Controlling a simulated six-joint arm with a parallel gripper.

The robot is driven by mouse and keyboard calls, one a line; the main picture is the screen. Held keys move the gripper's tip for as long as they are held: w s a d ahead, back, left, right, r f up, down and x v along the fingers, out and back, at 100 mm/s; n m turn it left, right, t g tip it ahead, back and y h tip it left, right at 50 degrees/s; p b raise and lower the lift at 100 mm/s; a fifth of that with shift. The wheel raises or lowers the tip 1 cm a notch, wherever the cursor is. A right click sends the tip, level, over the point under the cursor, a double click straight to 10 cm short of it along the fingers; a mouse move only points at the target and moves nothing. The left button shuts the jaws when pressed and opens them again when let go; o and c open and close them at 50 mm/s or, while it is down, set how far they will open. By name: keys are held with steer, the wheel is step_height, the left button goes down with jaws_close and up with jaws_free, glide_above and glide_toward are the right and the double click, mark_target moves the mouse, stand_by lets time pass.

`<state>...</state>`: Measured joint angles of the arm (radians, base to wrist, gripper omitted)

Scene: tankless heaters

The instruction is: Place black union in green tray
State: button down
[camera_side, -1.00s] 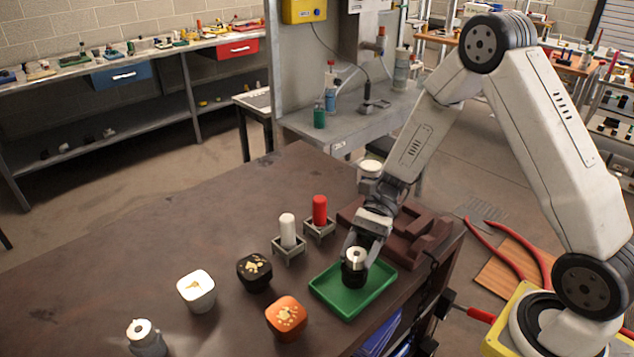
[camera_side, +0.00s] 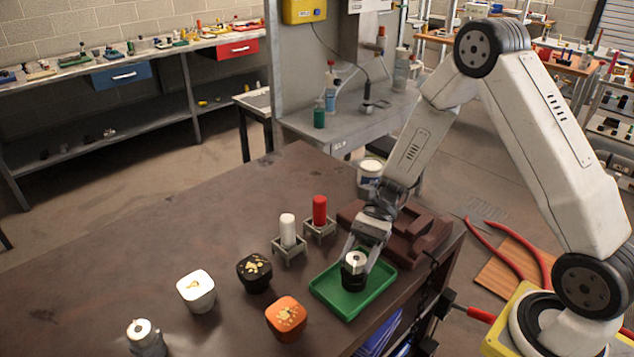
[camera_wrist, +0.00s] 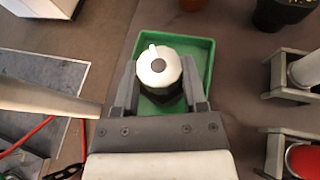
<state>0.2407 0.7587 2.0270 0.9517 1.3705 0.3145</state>
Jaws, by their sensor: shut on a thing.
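The black union (camera_side: 354,279) has a white, round top with a hole in its middle. My gripper (camera_side: 358,262) is shut on it, one finger on each side. The union is upright, over or in the green tray (camera_side: 328,286); I cannot tell whether its base touches the tray floor. In the wrist view the union's white top (camera_wrist: 158,66) sits between the fingertips, with the green tray (camera_wrist: 207,50) around and below it. The union's lower dark part is mostly hidden there.
Orange (camera_side: 286,318), black (camera_side: 254,271) and white (camera_side: 196,290) cups stand left of the tray. White (camera_side: 287,231) and red (camera_side: 319,211) cylinders stand in grey holders behind it. A brown block fixture (camera_side: 425,238) is behind right.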

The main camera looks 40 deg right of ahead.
steer(key=shift+c, duration=0.3)
jaws_free()
steer(key=v, duration=0.8)
